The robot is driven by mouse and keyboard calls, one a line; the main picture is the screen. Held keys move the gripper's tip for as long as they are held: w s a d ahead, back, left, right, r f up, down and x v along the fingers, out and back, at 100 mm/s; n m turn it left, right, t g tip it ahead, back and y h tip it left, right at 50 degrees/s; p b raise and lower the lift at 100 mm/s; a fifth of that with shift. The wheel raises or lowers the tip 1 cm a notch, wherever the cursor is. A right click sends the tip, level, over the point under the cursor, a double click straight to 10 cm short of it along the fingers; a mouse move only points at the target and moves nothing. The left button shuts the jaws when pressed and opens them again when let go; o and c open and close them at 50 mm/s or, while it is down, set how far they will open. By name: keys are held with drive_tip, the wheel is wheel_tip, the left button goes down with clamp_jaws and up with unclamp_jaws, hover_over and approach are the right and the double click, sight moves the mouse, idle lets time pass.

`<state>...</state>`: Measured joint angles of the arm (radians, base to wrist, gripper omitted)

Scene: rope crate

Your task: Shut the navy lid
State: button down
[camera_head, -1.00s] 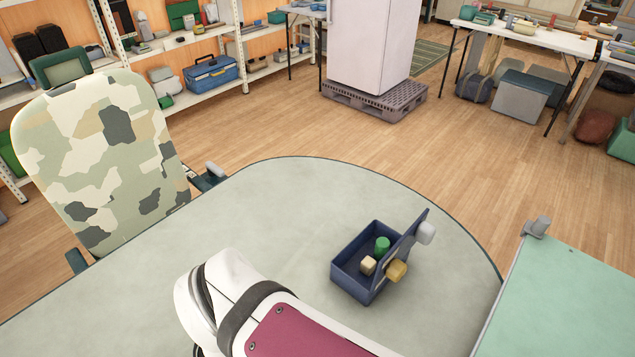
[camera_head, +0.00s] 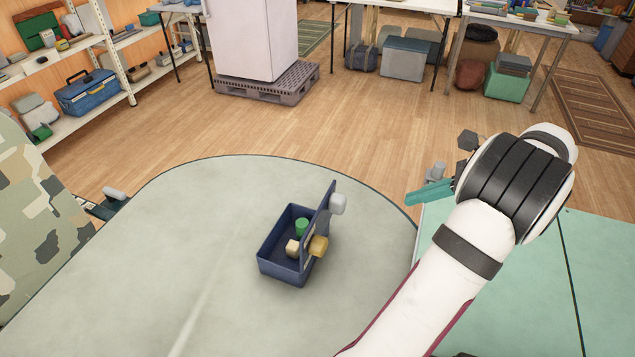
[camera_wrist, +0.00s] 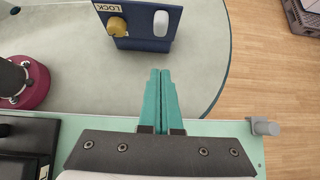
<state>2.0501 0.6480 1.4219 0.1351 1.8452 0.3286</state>
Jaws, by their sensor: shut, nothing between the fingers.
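The navy box (camera_head: 283,269) sits on the pale round-ended table. Its navy lid (camera_head: 325,220) stands up at the box's right side, open. A grey knob (camera_head: 338,204) and a yellow knob (camera_head: 318,245) stick out from the lid's outer face. A green piece (camera_head: 302,227) and a cream block (camera_head: 292,247) lie inside the box. In the wrist view the lid (camera_wrist: 142,32) shows at the top, with a "LOCK" label by the yellow knob (camera_wrist: 118,27). My gripper (camera_head: 408,198) is shut and empty, to the right of the lid and apart from it. Its teal fingers (camera_wrist: 164,72) point toward the lid.
The pale table (camera_head: 180,240) is clear around the box. A mint-green table (camera_head: 530,300) adjoins at the right, with a grey clamp-like piece (camera_head: 436,172) at its corner.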

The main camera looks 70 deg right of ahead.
sight(345, 209)
drive_tip(key=x, duration=0.4)
drive_tip(key=w+r+x, duration=0.1)
drive_tip(key=x, duration=0.7)
drive_tip(key=shift+w+r, duration=0.25)
drive_tip(key=shift+w, duration=0.35)
drive_tip(key=shift+w+r, duration=0.1)
